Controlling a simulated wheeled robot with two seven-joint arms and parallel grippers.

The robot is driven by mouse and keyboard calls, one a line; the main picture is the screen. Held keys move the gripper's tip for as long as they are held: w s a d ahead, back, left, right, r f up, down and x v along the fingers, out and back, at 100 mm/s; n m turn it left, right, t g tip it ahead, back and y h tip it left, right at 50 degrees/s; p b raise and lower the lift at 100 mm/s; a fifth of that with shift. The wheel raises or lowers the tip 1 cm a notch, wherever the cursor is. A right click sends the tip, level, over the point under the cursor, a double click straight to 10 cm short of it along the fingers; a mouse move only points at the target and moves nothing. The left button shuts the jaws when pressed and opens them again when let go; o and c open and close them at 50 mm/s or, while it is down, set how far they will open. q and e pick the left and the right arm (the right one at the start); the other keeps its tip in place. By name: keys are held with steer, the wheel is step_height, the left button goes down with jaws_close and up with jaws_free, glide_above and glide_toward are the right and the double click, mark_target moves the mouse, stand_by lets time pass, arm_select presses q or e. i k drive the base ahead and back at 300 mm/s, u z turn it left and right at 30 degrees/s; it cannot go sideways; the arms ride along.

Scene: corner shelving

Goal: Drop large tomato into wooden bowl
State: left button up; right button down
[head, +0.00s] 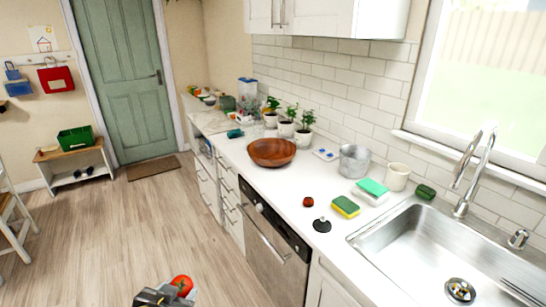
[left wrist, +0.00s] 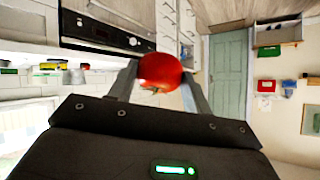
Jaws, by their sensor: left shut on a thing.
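A large red tomato (head: 182,284) is held by my left gripper (head: 176,293) low in the head view, over the floor in front of the counter. In the left wrist view the tomato (left wrist: 160,71) sits between the two fingers of the left gripper (left wrist: 158,84), which are shut on it. The brown wooden bowl (head: 271,152) stands on the white counter, farther off and up to the right of the gripper. Its visible inside looks empty. My right gripper is not in view.
On the counter, a small dark red thing (head: 308,202), a black sink stopper (head: 322,225), a sponge (head: 345,206) and a metal bucket (head: 354,161) stand nearer than or right of the bowl. Potted plants (head: 303,132) stand behind it. The sink (head: 450,250) is at right.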

mark_target(272, 154)
steer(key=z, duration=0.5)
steer(key=k, duration=1.1)
steer(key=u, duration=0.75)
steer(key=i, duration=0.85)
steer(key=u, duration=0.65)
steer(key=i, duration=1.2)
steer(key=z, duration=1.05)
steer(key=i, duration=0.8)
steer(key=z, duration=1.15)
steer(key=i, duration=0.55)
steer(key=u, duration=0.05)
